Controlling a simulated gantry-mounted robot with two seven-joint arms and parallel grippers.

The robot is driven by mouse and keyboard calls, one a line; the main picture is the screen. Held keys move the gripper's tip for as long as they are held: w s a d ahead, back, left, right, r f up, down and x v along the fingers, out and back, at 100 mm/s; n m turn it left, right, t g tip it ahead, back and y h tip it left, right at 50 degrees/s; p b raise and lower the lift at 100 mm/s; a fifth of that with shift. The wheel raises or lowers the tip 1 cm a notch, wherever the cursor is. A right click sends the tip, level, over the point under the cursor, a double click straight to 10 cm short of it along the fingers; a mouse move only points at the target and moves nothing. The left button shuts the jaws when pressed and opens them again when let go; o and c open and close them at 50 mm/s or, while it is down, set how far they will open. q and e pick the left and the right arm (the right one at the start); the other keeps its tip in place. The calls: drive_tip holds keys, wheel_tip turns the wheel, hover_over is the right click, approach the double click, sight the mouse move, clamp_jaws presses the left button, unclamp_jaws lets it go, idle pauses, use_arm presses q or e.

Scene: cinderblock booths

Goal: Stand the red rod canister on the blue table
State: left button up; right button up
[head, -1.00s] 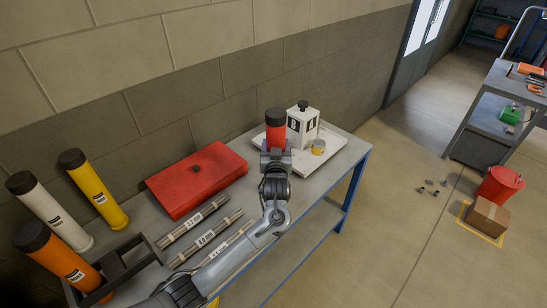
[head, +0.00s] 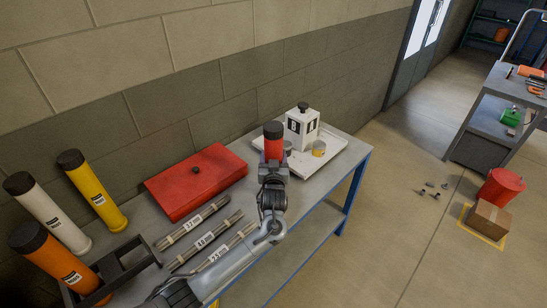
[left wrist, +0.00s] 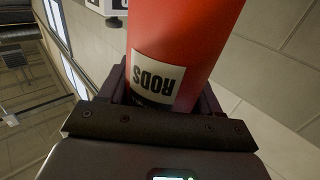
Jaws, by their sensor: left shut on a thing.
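The red rod canister (head: 273,143) has a black cap and stands roughly upright over the far part of the blue-framed table (head: 331,182). My left gripper (head: 273,165) is shut on it. In the left wrist view the red canister (left wrist: 185,40) fills the space between the fingers, with its white RODS label (left wrist: 158,77) showing upside down. My gripper hides the canister's lower end in the head view, so I cannot tell whether it touches the table. My right gripper is not in view.
A red case (head: 196,183) and rod bundles (head: 205,240) lie nearer.

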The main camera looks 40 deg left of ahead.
use_arm(q)
drive_tip(key=o, duration=1.5)
drive_tip(key=shift+f, duration=0.1)
